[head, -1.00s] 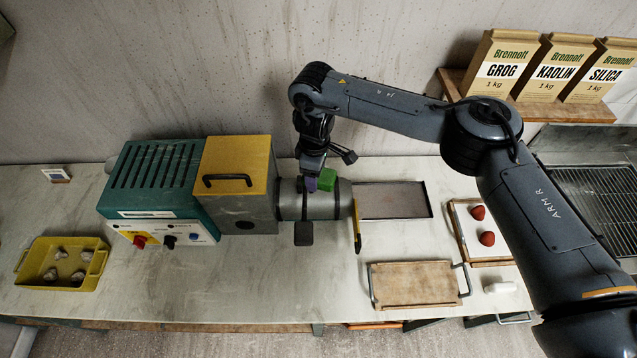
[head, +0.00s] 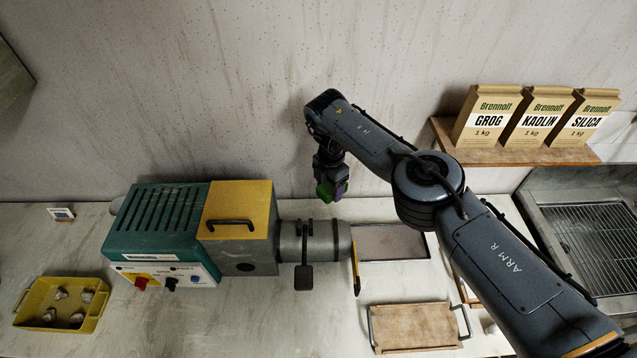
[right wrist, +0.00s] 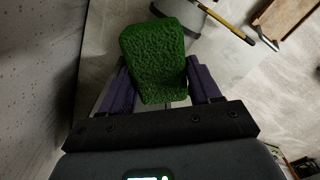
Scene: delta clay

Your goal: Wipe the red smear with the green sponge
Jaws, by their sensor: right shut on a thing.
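My right gripper (head: 333,190) is shut on the green sponge (head: 324,194). It holds the sponge above and behind the grey barrel (head: 330,241) of the machine, close to the back wall. In the right wrist view the sponge (right wrist: 155,55) sits between the two purple fingers and sticks out past them. I cannot make out a red smear in either view now; part of the bench is hidden by my right arm. My left gripper is not in view.
The green and yellow machine (head: 238,205) has a black lever (head: 304,275) at its barrel. A dark-edged tray (head: 390,258) and a wooden board (head: 415,327) lie to its right. A yellow tub (head: 30,300) of lumps stands left.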

